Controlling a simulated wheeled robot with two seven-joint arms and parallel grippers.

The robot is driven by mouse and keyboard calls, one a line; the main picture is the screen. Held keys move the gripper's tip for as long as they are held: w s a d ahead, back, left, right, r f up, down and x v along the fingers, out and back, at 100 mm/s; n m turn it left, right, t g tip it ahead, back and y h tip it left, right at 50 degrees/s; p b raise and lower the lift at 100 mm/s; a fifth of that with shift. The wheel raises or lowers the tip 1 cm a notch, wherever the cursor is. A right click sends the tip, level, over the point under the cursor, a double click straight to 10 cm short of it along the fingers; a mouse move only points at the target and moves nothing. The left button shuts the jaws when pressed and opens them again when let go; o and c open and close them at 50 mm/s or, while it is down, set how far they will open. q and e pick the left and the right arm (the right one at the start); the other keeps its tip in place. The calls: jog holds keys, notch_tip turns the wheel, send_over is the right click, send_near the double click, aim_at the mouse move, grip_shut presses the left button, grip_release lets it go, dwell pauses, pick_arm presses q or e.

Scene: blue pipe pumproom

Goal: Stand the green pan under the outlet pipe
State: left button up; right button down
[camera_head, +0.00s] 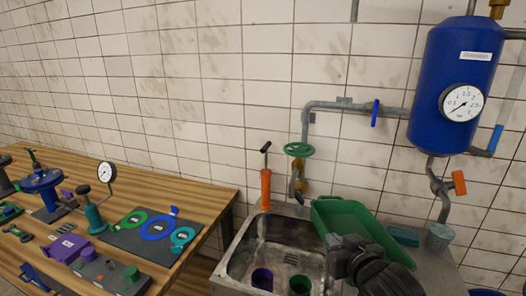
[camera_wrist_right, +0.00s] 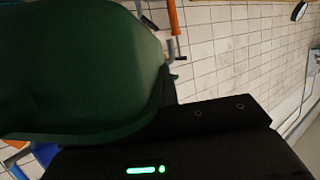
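The green pan (camera_head: 343,216) is a deep tray, tilted, over the right side of the sink in the head view. It fills the upper left of the right wrist view (camera_wrist_right: 75,65). My right gripper (camera_head: 345,248) is at the pan's near edge and appears shut on it; its fingertips are hidden. A grey pipe (camera_head: 340,105) runs from the wall and turns down with a green handwheel (camera_head: 299,149) to an end above the sink's back edge. Another grey pipe (camera_head: 443,205) with an orange lever drops from the blue tank (camera_head: 452,90). My left gripper is not in view.
The metal sink (camera_head: 234,262) holds a purple cup (camera_head: 262,278) and a green cup (camera_head: 299,285). An orange hand pump (camera_head: 266,188) stands at its back left. A grey cup (camera_head: 440,234) and teal block (camera_head: 404,236) stand right of the pan. A wooden table (camera_head: 205,195) with tools is left.

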jog(key=w+d+r+m+h, duration=0.2)
jog(key=d+r, duration=0.3)
jog(key=shift+w+d+r+h, duration=0.15)
jog(key=shift+r+h, duration=0.15)
dwell(0.9)
